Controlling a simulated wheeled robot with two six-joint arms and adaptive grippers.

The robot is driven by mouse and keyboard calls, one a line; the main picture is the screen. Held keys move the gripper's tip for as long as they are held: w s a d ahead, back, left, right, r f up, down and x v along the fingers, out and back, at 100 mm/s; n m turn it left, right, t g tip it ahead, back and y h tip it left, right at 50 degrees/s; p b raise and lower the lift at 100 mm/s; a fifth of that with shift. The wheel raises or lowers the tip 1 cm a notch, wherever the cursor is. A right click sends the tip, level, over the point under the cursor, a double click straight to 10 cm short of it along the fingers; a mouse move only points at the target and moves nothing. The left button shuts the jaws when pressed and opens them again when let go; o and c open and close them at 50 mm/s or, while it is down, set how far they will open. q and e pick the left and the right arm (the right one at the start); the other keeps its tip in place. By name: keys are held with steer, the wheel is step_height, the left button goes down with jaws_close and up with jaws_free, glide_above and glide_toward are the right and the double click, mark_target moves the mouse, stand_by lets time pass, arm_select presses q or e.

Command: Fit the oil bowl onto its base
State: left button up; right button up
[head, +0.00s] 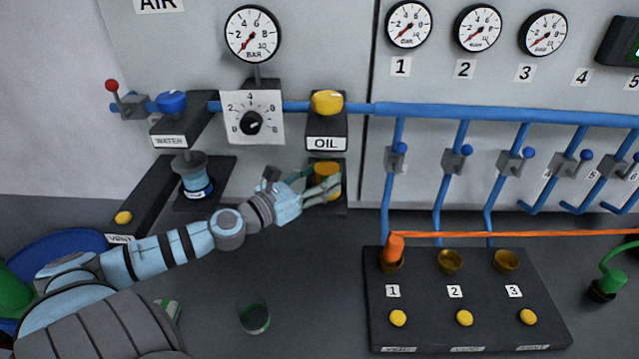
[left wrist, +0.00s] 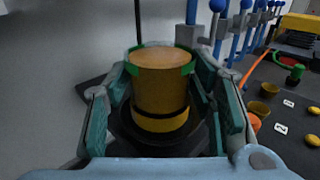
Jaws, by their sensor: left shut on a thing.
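The oil bowl is an amber cylinder (head: 326,172) with a dark band low on its side, below the OIL label (head: 326,143) in the head view. My left gripper (head: 325,185) is shut on it, and the bowl stands upright between the fingers in the left wrist view (left wrist: 160,95). A black block with a yellow cap (head: 327,102) is mounted above it. A dark round support (left wrist: 127,132) shows beneath the bowl; I cannot tell whether they touch. The fingers hide part of the bowl's sides. My right gripper is not in view.
A blue WATER bowl (head: 196,178) stands on a black stand to the left. A blue pipe (head: 470,112) crosses the panel, with branch valves to the right. A black board (head: 430,330) with brass cups and an orange plug (head: 395,248) stands in front. A small dark-green cup (head: 255,319) is nearer.

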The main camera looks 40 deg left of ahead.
arm_select(q)
steer(key=shift+s, duration=0.1)
steer(key=shift+f, duration=0.2)
steer(key=o, duration=1.6)
